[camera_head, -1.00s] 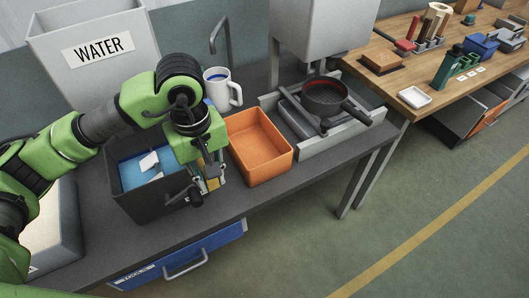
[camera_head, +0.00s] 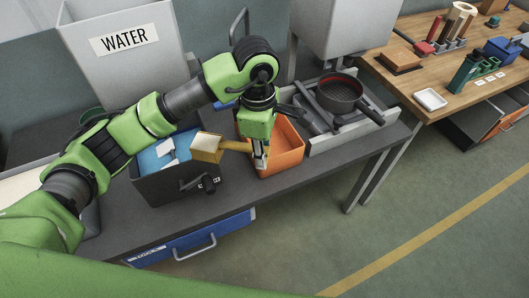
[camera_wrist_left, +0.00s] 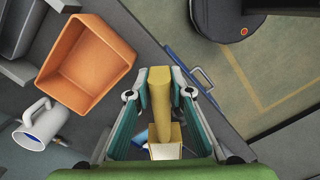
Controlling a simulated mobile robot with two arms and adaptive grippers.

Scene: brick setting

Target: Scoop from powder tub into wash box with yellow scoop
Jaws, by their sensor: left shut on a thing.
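My left gripper (camera_head: 260,160) is shut on the handle of the yellow scoop (camera_head: 207,147), in front of the orange box (camera_head: 291,165). The scoop's bowl points left, over the right side of a dark box (camera_head: 152,190) with a blue inside and white pieces. In the left wrist view, the scoop handle (camera_wrist_left: 159,92) lies between the fingers (camera_wrist_left: 158,80), and something pale shows at the bowl; whether it is powder I cannot tell. A pale-topped tub (camera_head: 22,188) at the far left is mostly hidden by my arm. No label names the powder tub or wash box.
A WATER container (camera_head: 125,70) stands behind. The white mug (camera_wrist_left: 36,126) is beside the orange box in the left wrist view. A pan (camera_head: 340,92) sits on a stove at right. A blue drawer (camera_head: 190,242) is below the bench's front edge.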

